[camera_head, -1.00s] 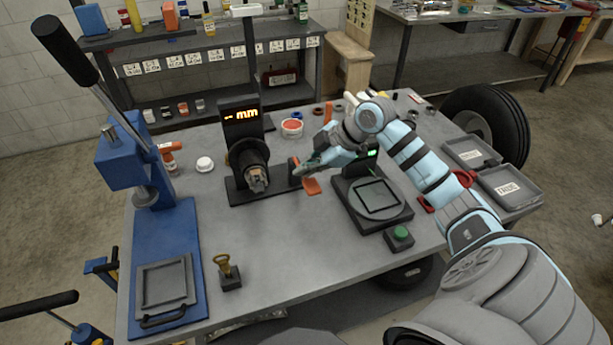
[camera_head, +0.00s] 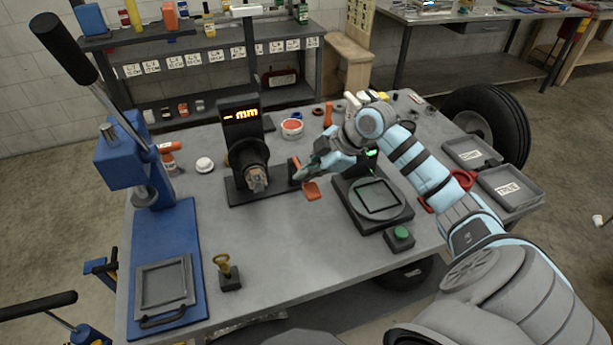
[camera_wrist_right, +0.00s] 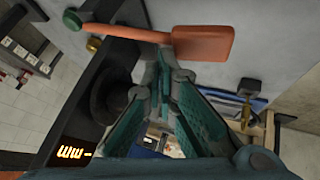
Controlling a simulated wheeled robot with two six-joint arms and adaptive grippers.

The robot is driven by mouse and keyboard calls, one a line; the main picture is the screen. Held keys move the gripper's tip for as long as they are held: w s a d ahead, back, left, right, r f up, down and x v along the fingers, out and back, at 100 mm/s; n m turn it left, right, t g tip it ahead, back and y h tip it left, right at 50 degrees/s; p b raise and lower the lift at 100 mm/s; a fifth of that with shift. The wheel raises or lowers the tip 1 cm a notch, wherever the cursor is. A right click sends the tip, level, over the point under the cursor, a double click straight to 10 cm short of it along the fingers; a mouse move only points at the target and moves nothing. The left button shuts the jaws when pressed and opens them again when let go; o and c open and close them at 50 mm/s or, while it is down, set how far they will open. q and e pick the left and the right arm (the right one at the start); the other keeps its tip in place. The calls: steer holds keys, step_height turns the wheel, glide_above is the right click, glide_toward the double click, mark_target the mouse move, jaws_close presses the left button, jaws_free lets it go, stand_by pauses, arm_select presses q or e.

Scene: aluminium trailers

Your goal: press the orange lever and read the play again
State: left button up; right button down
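The orange lever (camera_head: 312,190) is on the black gauge stand on the table, with its flat paddle toward me. In the right wrist view the lever's paddle (camera_wrist_right: 203,44) lies just beyond the fingertips, and its arm runs left to a green knob. My right gripper (camera_head: 302,173) is just above the lever; its tips look together, with nothing between them (camera_wrist_right: 166,72). I cannot tell whether they touch the lever. The play display (camera_head: 240,114) shows dashes and "mm", no number. It also shows upside down in the wrist view (camera_wrist_right: 73,153). My left gripper is not in view.
Right of the lever stands a black scale-like device (camera_head: 377,197) with a green button (camera_head: 400,234). A blue press (camera_head: 160,240) fills the left side. A brass key piece (camera_head: 226,270) stands in front. Grey trays (camera_head: 510,187) lie at the right edge. The front middle is clear.

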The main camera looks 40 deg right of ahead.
steer(key=shift+s+a+f, duration=0.1)
steer(key=shift+s+f, duration=0.05)
steer(key=shift+f, duration=0.6)
stand_by(0.4)
steer(key=shift+r, duration=0.15)
stand_by(0.4)
steer(key=shift+w+r+p, duration=0.15)
steer(key=shift+r+p, duration=0.9)
steer(key=shift+w+r+p, duration=0.15)
steer(key=shift+r+p, duration=0.85)
steer(key=r+p, duration=0.3)
steer(key=w+r+p, duration=0.1)
steer(key=r+p, duration=0.1)
steer(key=shift+d, duration=0.35)
